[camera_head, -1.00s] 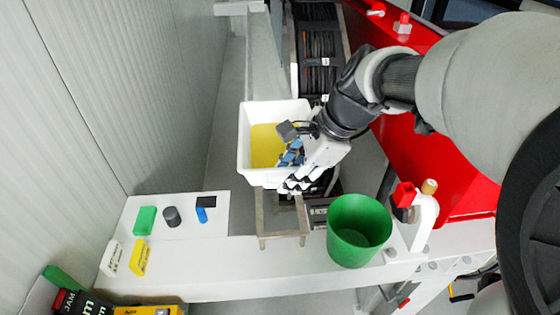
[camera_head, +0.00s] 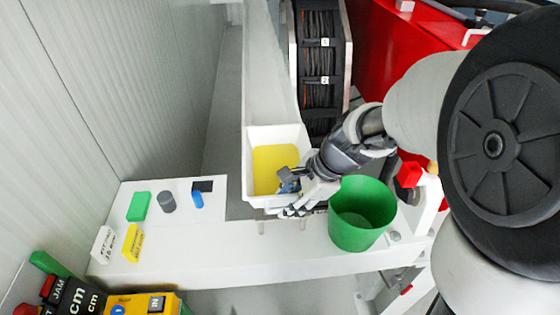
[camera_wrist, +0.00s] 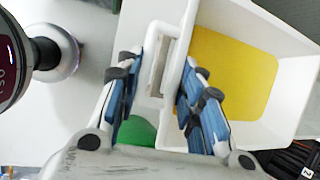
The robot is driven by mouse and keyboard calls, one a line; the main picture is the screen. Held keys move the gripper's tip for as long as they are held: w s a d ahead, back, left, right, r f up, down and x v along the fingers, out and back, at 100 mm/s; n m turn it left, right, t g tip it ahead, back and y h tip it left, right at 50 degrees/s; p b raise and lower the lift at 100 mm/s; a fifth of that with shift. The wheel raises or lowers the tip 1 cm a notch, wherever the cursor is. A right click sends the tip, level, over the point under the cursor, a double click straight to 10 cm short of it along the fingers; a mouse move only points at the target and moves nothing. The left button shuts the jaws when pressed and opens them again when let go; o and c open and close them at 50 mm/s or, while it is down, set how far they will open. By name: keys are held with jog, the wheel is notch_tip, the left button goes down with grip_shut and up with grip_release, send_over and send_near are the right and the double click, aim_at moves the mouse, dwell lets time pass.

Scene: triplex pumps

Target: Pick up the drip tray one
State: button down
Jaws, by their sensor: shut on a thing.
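The drip tray (camera_head: 252,160) is a white, open, box-shaped tray with a yellow inside bottom. In the head view it is at the middle, just behind the white bench. My gripper (camera_head: 288,190) is at the tray's near side, with part of the contact hidden by the fingers. In the wrist view the tray (camera_wrist: 290,45) fills the upper right, and my gripper (camera_wrist: 160,68) has its blue-padded fingers on both sides of the tray's white handle (camera_wrist: 157,60). It is shut on this handle.
A green bucket (camera_head: 360,220) stands on the white bench (camera_head: 250,262), close right of my gripper. A red machine (camera_head: 390,45) and black cable rack (camera_head: 320,70) stand behind.

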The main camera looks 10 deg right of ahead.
jog(key=shift+f+b, duration=0.65)
jog(key=shift+f, duration=1.55)
jog(key=c, duration=1.1)
grip_release()
